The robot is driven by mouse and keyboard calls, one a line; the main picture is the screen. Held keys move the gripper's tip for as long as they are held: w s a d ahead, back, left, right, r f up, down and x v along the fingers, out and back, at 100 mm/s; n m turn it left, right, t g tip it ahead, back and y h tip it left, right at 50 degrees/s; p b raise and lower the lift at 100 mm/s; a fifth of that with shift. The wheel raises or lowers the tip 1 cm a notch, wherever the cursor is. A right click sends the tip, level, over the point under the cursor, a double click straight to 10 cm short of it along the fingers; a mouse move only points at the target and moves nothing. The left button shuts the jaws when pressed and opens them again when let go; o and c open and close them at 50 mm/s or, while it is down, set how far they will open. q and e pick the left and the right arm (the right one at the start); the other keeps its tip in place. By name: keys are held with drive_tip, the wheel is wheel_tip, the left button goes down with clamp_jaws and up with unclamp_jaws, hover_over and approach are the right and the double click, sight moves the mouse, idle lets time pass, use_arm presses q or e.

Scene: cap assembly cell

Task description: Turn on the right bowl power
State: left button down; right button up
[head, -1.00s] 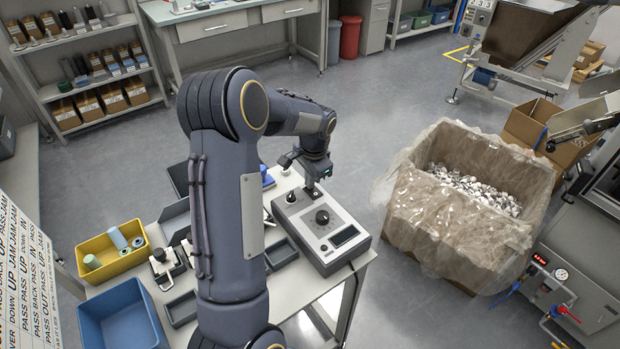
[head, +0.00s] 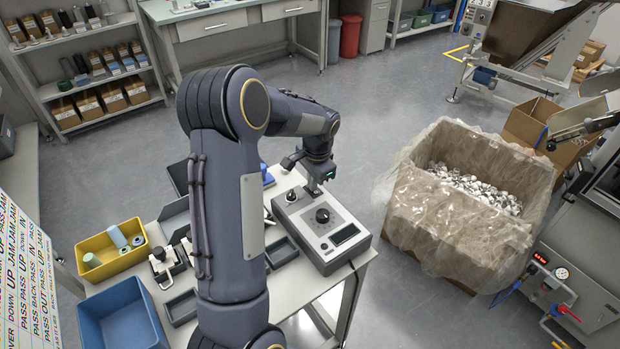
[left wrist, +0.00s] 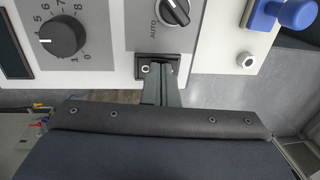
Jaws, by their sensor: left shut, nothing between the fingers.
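The grey control box (head: 325,243), likely the bowl controller, sits at the right end of the work table. It has a large black dial (head: 322,215), which also shows in the left wrist view (left wrist: 62,36), a display and a smaller knob marked AUTO (left wrist: 172,10). A black-framed power switch (left wrist: 145,69) with a round mark lies at the box's edge nearest the wrist. My left gripper (head: 313,188) is shut and empty, pointing down, with its fingertips (left wrist: 158,70) over the switch and hiding part of it. Contact cannot be told. My right gripper is not in view.
A yellow bin (head: 112,262) and a blue bin (head: 118,325) stand at the table's left. A blue knob-like part (left wrist: 297,12) is beside the box in the wrist view. A plastic-lined carton (head: 450,238) of metallic parts stands right of the table.

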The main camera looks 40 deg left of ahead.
use_arm(q)
drive_tip(key=shift+r, duration=0.15)
drive_tip(key=r+p, duration=0.2)
drive_tip(key=r, duration=0.1)
drive_tip(key=r+p, duration=0.2)
drive_tip(key=shift+d+r, duration=0.1)
drive_tip(key=shift+d, duration=0.25)
drive_tip(key=shift+r+b, duration=0.6)
drive_tip(key=shift+b, duration=0.15)
wheel_tip(320, 180, up, 6)
hover_over(317, 193)
drive_tip(key=shift+r, duration=0.7)
